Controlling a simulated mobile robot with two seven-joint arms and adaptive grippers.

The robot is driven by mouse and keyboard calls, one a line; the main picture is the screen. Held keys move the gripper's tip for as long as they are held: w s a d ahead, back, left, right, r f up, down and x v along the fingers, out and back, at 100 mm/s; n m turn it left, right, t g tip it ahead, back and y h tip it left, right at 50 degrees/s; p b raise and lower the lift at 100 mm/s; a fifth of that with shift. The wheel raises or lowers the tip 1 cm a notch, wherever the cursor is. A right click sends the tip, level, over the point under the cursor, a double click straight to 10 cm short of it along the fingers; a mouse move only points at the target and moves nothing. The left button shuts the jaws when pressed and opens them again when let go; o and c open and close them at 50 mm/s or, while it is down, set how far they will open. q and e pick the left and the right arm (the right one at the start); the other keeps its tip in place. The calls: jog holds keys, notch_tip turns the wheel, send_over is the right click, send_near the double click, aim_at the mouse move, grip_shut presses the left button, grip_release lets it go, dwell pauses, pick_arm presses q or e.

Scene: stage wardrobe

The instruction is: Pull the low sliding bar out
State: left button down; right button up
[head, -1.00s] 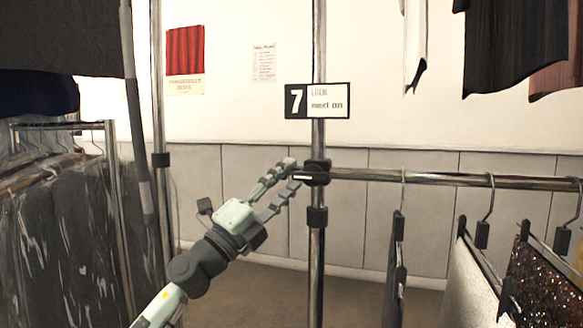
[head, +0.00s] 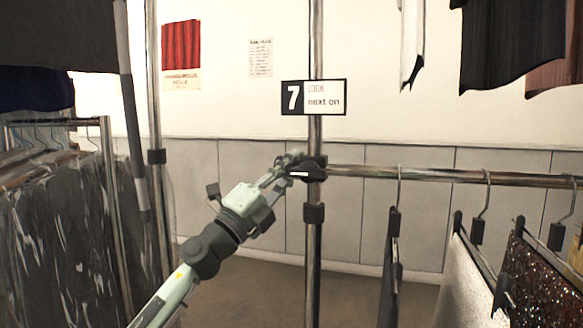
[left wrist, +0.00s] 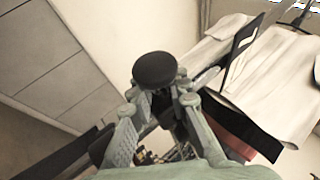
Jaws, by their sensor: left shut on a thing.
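The low sliding bar (head: 440,176) is a chrome rail running right from a black collar (head: 316,168) on the upright pole. Clothes hang from it. My left gripper (head: 291,166) is at the bar's left end, just left of the pole, with its fingers closed together there. In the left wrist view a round black knob (left wrist: 154,69) sits at the fingertips of the left gripper (left wrist: 158,100), which is shut on it. The fingers partly hide the knob's stem, and how it joins the bar is hidden. My right gripper is in neither view.
A sign with a 7 (head: 313,97) is on the pole above the bar. Hangers with a sequinned garment (head: 535,275) and others hang at right. Plastic-covered clothes (head: 60,230) fill a rack at left. Another pole (head: 157,190) stands between, with open floor around.

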pick_arm(q)
jog(key=shift+a, duration=0.1)
jog(key=shift+w+a, duration=0.1)
jog(key=shift+a, duration=0.05)
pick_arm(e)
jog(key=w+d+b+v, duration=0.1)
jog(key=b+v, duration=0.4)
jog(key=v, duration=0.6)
pick_arm(q)
jog(key=w+a, duration=0.4)
jog(key=a, duration=0.8)
jog(key=w+a, duration=0.3)
jog(key=a, duration=0.8)
jog(key=shift+w+a+b, duration=0.3)
jog(key=shift+w+a, duration=0.05)
jog(key=shift+a, duration=0.05)
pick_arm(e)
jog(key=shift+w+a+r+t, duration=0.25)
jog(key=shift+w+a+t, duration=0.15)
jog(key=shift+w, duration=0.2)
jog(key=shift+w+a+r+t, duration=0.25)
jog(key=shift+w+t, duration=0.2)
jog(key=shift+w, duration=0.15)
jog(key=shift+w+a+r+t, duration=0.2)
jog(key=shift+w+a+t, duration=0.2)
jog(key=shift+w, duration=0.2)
pick_arm(q)
jog(key=shift+r, duration=0.1)
